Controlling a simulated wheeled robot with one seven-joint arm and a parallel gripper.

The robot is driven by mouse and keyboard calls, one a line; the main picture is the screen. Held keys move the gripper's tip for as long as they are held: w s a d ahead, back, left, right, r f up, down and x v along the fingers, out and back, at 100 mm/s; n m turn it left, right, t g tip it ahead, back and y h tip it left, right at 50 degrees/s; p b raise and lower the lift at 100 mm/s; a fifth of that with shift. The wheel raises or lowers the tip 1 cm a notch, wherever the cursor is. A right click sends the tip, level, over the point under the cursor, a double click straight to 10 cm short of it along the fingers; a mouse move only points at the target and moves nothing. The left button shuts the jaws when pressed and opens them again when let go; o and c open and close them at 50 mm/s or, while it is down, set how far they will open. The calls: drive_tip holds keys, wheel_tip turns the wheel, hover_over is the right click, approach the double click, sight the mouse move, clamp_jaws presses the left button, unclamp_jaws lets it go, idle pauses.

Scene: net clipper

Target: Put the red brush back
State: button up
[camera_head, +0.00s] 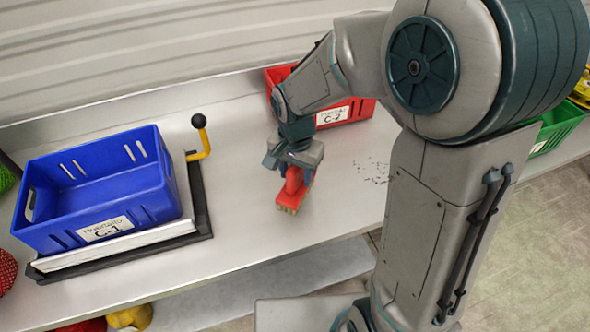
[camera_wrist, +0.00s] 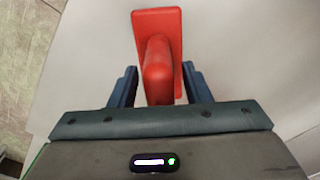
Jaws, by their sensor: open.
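The red brush (camera_head: 292,187) stands on the grey bench top, bristles down, near the bench's front edge. In the wrist view the red brush (camera_wrist: 158,55) has its handle running back between my gripper's fingers. My gripper (camera_head: 292,162) is right over the brush from above. The wrist view shows my gripper (camera_wrist: 160,88) open, with one dark finger on each side of the handle and a gap on both sides. A red crate (camera_head: 345,112) labelled C-2 stands behind, at the back of the bench, partly hidden by my arm.
A blue crate (camera_head: 100,190) labelled C-1 sits on a flat device with a yellow, black-knobbed lever (camera_head: 201,140) at the left. A green crate (camera_head: 560,125) stands at the far right behind my arm. The bench (camera_head: 245,130) is clear between the blue crate and the brush.

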wheel_tip(320, 180, up, 12)
drive_tip(key=shift+r, duration=0.15)
drive_tip(key=s+d+f+n+t, duration=0.1)
drive_tip(key=s+d+n, duration=0.5)
drive_tip(key=s+d, duration=0.6)
drive_tip(key=shift+s+f+t, duration=0.25)
drive_tip(key=shift+t, duration=0.65)
drive_tip(key=shift+c, duration=0.8)
